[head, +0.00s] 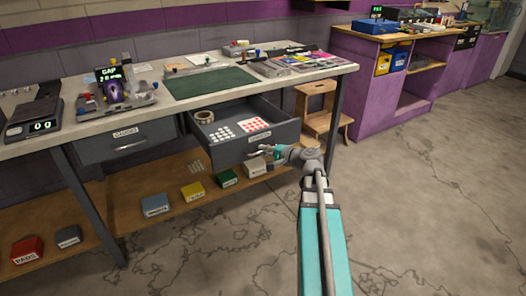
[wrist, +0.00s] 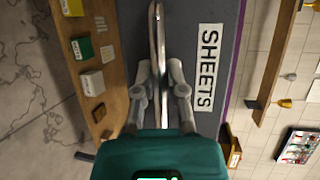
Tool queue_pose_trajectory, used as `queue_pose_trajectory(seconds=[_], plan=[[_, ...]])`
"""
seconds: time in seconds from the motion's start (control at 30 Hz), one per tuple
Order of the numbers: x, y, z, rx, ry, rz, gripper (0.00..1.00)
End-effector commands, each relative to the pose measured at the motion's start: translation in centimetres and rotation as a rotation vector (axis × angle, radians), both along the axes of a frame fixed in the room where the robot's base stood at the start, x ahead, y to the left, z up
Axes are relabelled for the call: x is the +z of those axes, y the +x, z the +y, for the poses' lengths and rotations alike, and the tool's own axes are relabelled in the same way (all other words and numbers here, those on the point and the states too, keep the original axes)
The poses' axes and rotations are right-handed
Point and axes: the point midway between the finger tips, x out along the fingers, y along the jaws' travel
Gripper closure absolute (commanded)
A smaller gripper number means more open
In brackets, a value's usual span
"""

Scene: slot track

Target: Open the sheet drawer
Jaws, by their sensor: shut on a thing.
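The sheet drawer (head: 284,132) under the workbench is pulled out, and its inside shows in the head view. White dotted sheets, a red-dotted sheet (head: 254,125) and a tape roll (head: 204,117) lie in it. In the wrist view its grey front (wrist: 205,120) carries the SHEETS label (wrist: 208,67). My gripper (head: 268,152) is at the drawer front. In the wrist view the two fingers are shut on the drawer's metal bar handle (wrist: 157,35), one on each side. The handle is mostly hidden by my gripper in the head view.
A closed gadget drawer (head: 125,142) is to the left. The low shelf (head: 125,220) holds several small labelled boxes, including a yellow one (head: 193,191). A wooden step stool (head: 318,105) stands right of the open drawer. The concrete floor (head: 420,190) at right is clear.

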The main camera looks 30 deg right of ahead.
Motion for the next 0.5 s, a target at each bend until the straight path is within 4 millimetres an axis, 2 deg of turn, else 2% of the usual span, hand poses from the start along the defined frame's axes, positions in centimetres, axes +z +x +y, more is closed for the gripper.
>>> queue_pose_trajectory(seconds=[0.27, 0.3, 0.47, 0.5], plan=[[-0.02, 0.03, 0.03, 0.0, 0.0, 0.001, 1.0], [-0.02, 0.04, 0.03, 0.0, 0.0, 0.001, 0.79], [-0.01, 0.05, 0.06, 0.0, 0.0, 0.0, 0.49], [0.0, 0.06, 0.07, 0.0, 0.0, 0.0, 0.49]])
